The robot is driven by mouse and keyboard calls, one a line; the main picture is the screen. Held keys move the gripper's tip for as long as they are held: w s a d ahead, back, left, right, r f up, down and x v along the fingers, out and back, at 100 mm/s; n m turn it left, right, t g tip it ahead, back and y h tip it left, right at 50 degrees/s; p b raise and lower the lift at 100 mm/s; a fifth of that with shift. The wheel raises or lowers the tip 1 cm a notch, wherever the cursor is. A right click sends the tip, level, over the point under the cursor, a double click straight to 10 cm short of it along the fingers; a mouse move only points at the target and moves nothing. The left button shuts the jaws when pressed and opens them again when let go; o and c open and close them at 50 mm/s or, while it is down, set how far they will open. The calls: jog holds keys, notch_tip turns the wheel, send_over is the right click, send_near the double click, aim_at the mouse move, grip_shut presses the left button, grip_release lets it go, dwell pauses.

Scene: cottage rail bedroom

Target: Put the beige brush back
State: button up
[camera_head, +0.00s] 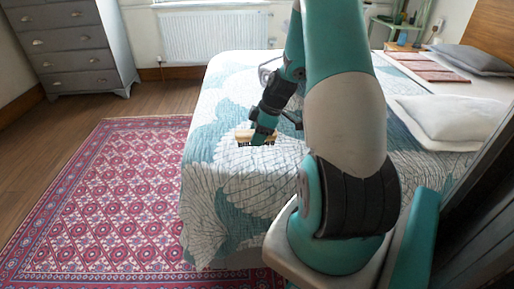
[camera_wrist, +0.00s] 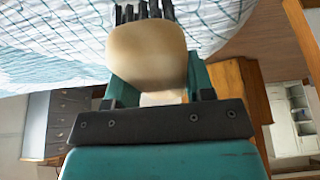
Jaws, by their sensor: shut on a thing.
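The beige brush (camera_head: 242,137) has a beige body and dark bristles. In the wrist view the brush (camera_wrist: 148,52) sits between my gripper's two fingers, with its bristles toward the top edge of the picture. My gripper (camera_head: 262,138) is shut on the brush. In the head view both are over the near left part of the bed (camera_head: 235,205). I cannot tell whether the bristles touch the bedspread. My arm hides part of the bed and the far side of the gripper.
A grey chest of drawers (camera_head: 68,45) stands at the back left, and a radiator (camera_head: 215,38) is under the window. A red patterned rug (camera_head: 100,200) covers the floor left of the bed. Pillows (camera_head: 455,118) lie on the right. A green shelf unit (camera_head: 395,30) stands at the back right.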

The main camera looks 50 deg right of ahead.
aim_at(257, 154)
jog(key=shift+f, duration=2.3)
jog(key=shift+b, duration=0.3)
jog(key=o, duration=0.9)
jog(key=shift+f, duration=0.1)
